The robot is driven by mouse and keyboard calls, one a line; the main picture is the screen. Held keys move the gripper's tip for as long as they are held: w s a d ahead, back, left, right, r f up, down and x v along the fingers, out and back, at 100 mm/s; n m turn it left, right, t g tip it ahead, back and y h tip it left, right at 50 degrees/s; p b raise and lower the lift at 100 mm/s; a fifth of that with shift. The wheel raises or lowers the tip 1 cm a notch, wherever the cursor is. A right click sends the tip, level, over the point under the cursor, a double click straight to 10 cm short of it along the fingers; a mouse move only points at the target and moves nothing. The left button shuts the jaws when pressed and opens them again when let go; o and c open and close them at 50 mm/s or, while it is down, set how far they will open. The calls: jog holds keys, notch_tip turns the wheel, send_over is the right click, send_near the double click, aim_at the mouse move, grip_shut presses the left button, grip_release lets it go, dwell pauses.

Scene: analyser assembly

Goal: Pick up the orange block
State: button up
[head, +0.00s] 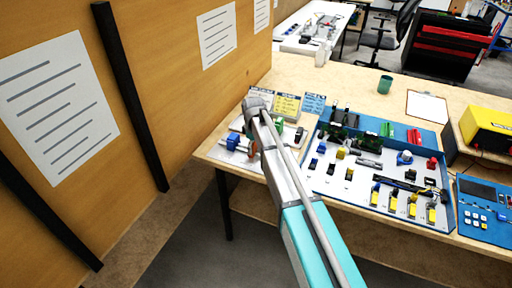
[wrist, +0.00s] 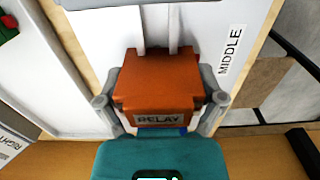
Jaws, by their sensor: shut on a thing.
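The orange block (wrist: 158,82), with a label reading RELAY, sits between the two grey fingers of my gripper (wrist: 161,104) in the wrist view. A finger presses on each side of it, so my gripper is shut on it. Two pale prong-like strips show at its far side. In the head view the orange block (head: 253,149) shows small at the end of my arm, over the white panel at the table's left end. My arm hides part of that area, and I cannot tell whether the block touches the panel.
A blue block (head: 232,141) stands on the white panel (head: 222,153), close left of the orange block. In the wrist view a MIDDLE label (wrist: 230,52) lies beside it. A blue-edged tray (head: 330,187) of several parts is to the right. A wooden wall (head: 165,60) stands left.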

jog(key=shift+s+r+p, duration=0.15)
jog(key=shift+r+p, duration=1.45)
jog(key=shift+r, duration=0.2)
jog(key=s+d+r+p, duration=0.3)
jog(key=s+r+p, duration=0.6)
jog(key=s, duration=0.4)
jog(key=shift+s+r, duration=0.2)
jog(key=shift+s, duration=0.05)
jog(key=shift+d, duration=0.1)
jog(key=o, duration=0.6)
jog(key=c, duration=0.5)
jog(key=shift+c, duration=0.2)
